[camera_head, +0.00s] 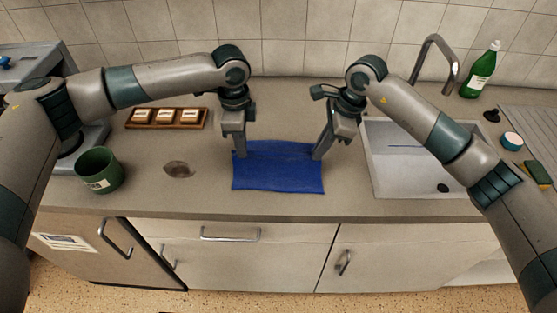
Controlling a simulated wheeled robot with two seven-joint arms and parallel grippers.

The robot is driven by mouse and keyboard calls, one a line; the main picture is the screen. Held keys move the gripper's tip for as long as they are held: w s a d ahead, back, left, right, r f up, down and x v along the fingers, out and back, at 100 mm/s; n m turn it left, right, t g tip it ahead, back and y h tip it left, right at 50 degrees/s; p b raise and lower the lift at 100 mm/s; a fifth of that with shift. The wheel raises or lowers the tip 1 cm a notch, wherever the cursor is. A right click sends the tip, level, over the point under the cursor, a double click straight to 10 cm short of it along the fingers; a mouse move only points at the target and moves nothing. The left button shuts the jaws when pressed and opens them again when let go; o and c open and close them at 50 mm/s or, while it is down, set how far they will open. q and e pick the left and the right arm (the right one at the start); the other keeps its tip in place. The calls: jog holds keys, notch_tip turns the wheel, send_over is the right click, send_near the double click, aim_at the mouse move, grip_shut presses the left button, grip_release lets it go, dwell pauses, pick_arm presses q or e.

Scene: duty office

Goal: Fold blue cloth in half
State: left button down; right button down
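The blue cloth (278,170) lies spread out flat on the counter, roughly rectangular, with slight wrinkles. My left gripper (240,152) points down at the cloth's far left corner. My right gripper (319,153) points down, tilted, at the far right corner. Both sets of fingertips meet the cloth's far edge in the picture. I cannot tell whether the fingers are closed on the fabric. The near edge of the cloth lies free, close to the counter's front edge.
A sink (410,165) with a tap (440,60) is to the right. A green bottle (483,72) and a sponge (538,173) are farther right. A green mug (98,170), a stain (178,169) and a wooden tray (131,124) of packets are to the left.

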pick_arm(q)
jog(key=shift+r, duration=0.45)
pick_arm(e)
jog(key=shift+r, duration=0.45)
